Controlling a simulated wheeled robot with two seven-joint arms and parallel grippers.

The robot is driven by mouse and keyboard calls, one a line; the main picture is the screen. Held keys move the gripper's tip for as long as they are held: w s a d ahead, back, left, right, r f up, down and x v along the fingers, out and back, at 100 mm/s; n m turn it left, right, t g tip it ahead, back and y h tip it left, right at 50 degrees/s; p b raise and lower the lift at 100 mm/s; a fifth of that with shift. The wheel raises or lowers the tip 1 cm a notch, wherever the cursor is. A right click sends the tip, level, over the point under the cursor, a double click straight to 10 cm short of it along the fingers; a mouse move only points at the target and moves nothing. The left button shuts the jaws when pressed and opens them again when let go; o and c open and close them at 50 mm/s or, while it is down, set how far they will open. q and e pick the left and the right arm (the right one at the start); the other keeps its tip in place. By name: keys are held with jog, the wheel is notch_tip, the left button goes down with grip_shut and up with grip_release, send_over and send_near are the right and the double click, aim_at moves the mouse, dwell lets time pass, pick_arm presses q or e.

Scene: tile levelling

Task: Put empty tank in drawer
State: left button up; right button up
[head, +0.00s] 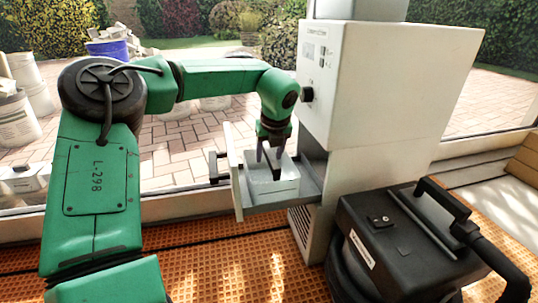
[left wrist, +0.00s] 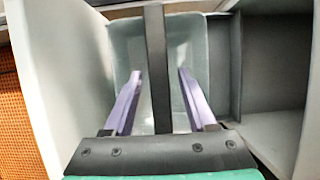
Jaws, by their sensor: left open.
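The drawer (head: 234,178) of the white machine is pulled out, its front panel facing left. The tank (head: 277,188), a pale grey open box, sits inside it; it also shows in the left wrist view (left wrist: 190,48). No contents can be made out in the tank. A dark handle bar (left wrist: 155,50) spans its top. My left gripper (head: 270,157) points down over the tank. Its two purple fingers (left wrist: 160,78) are open, one on each side of the bar, with gaps to it. My right gripper is not in view.
The white machine (head: 380,90) rises right of the drawer. A black unit (head: 400,240) with a hose and handle stands at front right. Orange textured flooring (head: 200,265) lies below. Buckets (head: 18,118) stand beyond the window at left.

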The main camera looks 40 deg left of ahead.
pick_arm(q)
jog(key=p+v, duration=0.4)
jog(key=v, duration=0.6)
jog(key=shift+r+p, duration=0.3)
jog(key=shift+s+d+r, duration=0.1)
jog(key=shift+d+r, duration=0.05)
